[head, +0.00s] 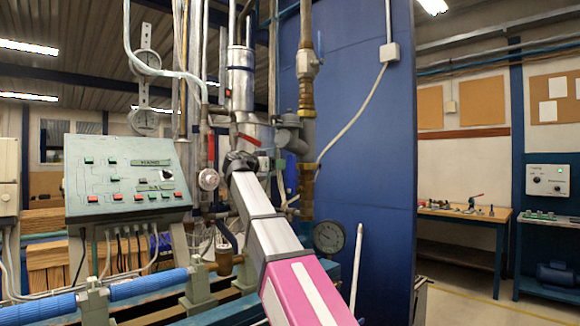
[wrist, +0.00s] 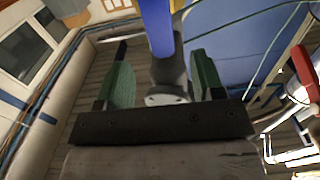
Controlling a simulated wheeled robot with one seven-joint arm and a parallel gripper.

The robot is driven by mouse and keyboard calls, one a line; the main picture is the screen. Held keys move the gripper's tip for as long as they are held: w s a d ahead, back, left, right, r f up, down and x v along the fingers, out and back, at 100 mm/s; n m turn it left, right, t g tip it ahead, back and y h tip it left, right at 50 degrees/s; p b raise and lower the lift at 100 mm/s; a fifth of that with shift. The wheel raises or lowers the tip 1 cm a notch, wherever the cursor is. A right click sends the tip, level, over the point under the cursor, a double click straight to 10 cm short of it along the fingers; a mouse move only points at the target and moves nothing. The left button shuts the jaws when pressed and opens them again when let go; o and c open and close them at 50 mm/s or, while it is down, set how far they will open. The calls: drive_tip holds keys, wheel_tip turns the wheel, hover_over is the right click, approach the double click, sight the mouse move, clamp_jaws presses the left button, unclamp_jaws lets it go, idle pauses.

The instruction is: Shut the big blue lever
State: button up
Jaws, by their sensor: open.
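The big blue lever (wrist: 157,28) shows in the wrist view as a flat blue bar running up from a grey metal valve body (wrist: 168,78). My gripper (wrist: 160,72) is open, with one green finger pad on each side of the lever's lower end and valve body. I see gaps on both sides; I cannot tell how deep the lever sits between the fingers. In the head view my gripper (head: 242,160) is a dark shape at the far end of my arm, in front of the pipes. I cannot make out the big lever there, where my arm covers part of the pipework.
Vertical pipes with small red levers (head: 248,140) stand close around my gripper. A grey control panel (head: 128,178) is at left, a pressure gauge (head: 328,236) right of my arm, and a blue wall panel (head: 365,150) behind. Open floor lies at far right.

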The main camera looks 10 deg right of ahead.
sight(289, 164)
drive_tip(key=x, duration=0.9)
drive_tip(key=shift+a, duration=0.1)
drive_tip(key=shift+s, duration=0.1)
clamp_jaws()
